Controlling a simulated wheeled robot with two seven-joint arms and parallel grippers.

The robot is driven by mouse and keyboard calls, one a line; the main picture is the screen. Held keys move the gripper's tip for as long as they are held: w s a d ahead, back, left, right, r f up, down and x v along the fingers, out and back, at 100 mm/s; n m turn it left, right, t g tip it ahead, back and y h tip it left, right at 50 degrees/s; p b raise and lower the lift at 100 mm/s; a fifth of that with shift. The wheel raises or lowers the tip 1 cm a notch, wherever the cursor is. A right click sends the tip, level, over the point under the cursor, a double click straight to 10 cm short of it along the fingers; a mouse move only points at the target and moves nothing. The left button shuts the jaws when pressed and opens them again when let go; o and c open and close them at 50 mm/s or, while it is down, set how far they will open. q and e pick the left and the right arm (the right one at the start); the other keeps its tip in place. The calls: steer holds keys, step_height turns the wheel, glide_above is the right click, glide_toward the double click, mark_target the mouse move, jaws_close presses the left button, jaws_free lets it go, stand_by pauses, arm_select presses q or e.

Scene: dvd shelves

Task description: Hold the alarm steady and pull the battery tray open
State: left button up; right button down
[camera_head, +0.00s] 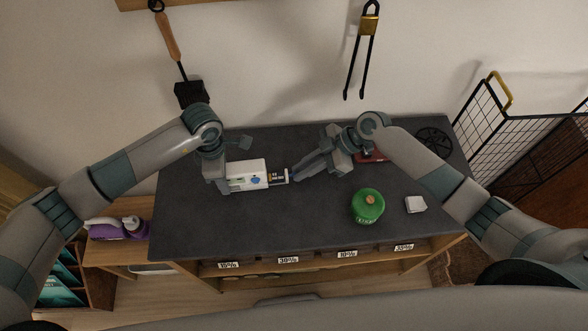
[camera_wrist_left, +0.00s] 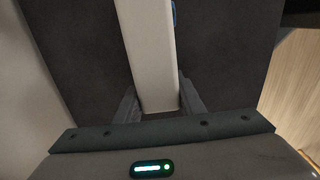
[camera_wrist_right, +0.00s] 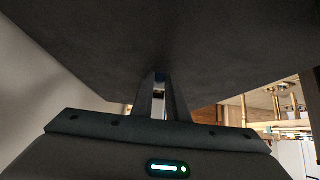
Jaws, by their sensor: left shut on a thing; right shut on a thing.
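The alarm (camera_head: 248,175) is a white box with a blue mark and green print, lying on the dark tabletop. My left gripper (camera_head: 228,177) is shut on its left end; in the left wrist view the alarm's pale body (camera_wrist_left: 150,55) sits between the fingers. The battery tray (camera_head: 279,176) sticks out of the alarm's right end, showing dark and yellowish parts inside. My right gripper (camera_head: 294,175) is shut on the tray's outer end; in the right wrist view a small piece of the tray (camera_wrist_right: 159,92) shows between the fingertips, mostly hidden.
A green round container (camera_head: 368,206) and a small white block (camera_head: 415,204) stand to the right on the dark table (camera_head: 270,228). A red object (camera_head: 372,156) lies behind my right wrist. A black round grid (camera_head: 434,141) is at the back right corner. The front left of the table is clear.

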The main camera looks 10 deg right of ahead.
arm_select(q)
steer(key=shift+a, duration=0.1)
arm_select(e)
steer(key=c, duration=1.7)
jaws_free()
steer(key=shift+a, duration=0.1)
steer(key=v, duration=1.2)
arm_select(q)
steer(key=o, duration=1.3)
step_height(320, 180, up, 12)
